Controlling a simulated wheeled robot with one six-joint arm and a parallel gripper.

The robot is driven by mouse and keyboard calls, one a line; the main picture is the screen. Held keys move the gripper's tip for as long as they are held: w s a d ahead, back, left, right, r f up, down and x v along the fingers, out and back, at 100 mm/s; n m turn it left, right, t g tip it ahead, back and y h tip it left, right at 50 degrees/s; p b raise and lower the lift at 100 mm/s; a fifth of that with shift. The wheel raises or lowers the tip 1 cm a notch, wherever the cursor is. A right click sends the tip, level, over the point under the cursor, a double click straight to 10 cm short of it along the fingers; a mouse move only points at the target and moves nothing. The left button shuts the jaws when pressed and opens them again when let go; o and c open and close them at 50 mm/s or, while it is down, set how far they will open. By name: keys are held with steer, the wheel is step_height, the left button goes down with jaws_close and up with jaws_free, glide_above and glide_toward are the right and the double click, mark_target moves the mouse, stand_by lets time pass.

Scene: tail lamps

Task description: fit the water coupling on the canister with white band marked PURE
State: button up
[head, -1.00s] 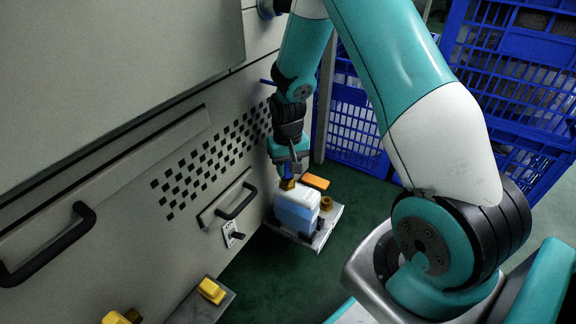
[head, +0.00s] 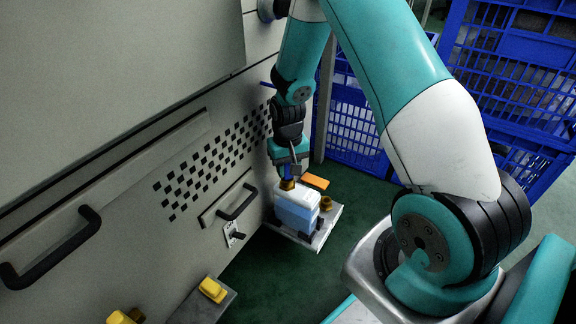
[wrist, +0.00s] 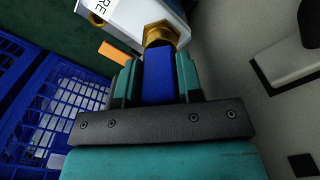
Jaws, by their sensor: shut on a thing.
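The canister (head: 297,210), pale blue with a white upper part, stands on a small grey tray against the cabinet. In the wrist view its white band (wrist: 98,12) shows the letters "RE"; the rest is cut off. My gripper (head: 288,168) points down over the canister's top, shut on the blue water coupling (wrist: 158,75). A brass hex nut (wrist: 160,34) sits at the coupling's far end, against or just above the canister's top. I cannot tell whether it is seated, as the neck is hidden.
The grey tray (head: 322,238) also holds a brass fitting (head: 326,203) and an orange flat piece (head: 315,182). The cabinet wall with a black handle (head: 237,203) is close on the left. Blue crates (head: 357,125) stand behind.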

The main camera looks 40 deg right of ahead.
steer(key=shift+f, duration=0.15)
steer(key=o, duration=1.1)
step_height(320, 180, up, 8)
steer(key=p, duration=0.3)
steer(key=shift+f+p, duration=0.25)
steer(key=shift+p, duration=0.15)
